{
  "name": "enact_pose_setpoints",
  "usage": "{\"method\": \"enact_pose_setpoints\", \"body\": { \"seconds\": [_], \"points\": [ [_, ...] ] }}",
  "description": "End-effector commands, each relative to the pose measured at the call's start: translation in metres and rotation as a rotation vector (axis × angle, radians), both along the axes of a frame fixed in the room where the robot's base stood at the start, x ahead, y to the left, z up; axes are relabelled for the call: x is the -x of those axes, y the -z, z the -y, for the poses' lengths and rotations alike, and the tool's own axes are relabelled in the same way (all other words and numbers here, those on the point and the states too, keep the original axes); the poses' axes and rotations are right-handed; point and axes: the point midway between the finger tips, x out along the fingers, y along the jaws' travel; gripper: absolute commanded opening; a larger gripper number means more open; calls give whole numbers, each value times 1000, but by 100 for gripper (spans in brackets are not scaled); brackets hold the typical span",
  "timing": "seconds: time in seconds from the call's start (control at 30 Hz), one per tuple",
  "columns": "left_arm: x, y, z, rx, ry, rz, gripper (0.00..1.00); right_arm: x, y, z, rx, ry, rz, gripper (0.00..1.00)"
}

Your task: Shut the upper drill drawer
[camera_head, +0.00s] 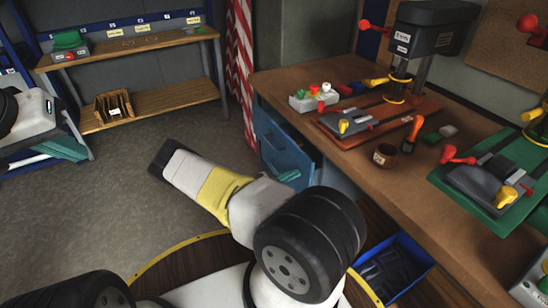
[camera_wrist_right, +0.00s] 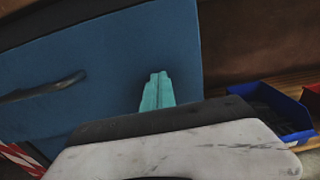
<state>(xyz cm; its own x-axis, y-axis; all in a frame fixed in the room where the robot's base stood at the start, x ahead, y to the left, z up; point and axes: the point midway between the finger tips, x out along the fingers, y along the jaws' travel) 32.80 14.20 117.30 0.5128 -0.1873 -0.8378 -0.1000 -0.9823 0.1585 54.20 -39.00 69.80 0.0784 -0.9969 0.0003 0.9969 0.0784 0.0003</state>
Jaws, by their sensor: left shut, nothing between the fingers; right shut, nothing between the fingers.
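The upper drill drawer's blue front (camera_head: 284,150) is under the left end of the workbench and appears to stand out a little from it. In the right wrist view the blue front (camera_wrist_right: 110,65) fills the upper left, with a dark handle (camera_wrist_right: 45,88) at left. My right gripper (camera_head: 289,175) shows only its teal fingertips, beside my arm; its shut, empty fingers (camera_wrist_right: 157,90) point at the drawer front, right of the handle. I cannot tell whether they touch it. My left gripper (camera_head: 68,150) is shut and empty at the far left, away from the drawer.
The wooden workbench (camera_head: 345,165) carries a drill press (camera_head: 430,40), vises and small tools. A blue bin (camera_head: 392,268) lies below it, also in the wrist view (camera_wrist_right: 272,108). A wooden shelf (camera_head: 150,95) stands at the back left. Grey floor is clear between.

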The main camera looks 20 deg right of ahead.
Motion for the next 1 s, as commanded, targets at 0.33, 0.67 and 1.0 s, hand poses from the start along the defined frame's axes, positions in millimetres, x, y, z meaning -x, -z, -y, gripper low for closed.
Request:
{"method": "enact_pose_setpoints", "body": {
  "seconds": [0.33, 0.67, 1.0],
  "points": [
    [0, 0, 0, 0, 0, 0, 0, -2, 0, 33, 2, 3, -1, 0],
    [0, 0, 0, 0, 0, 0, 0, -4, 0, 51, 0, 0, -1, 0],
    [0, 0, 0, 0, 0, 0, 0, -3, -1, 39, 0, 2, 0, 0]
  ]
}}
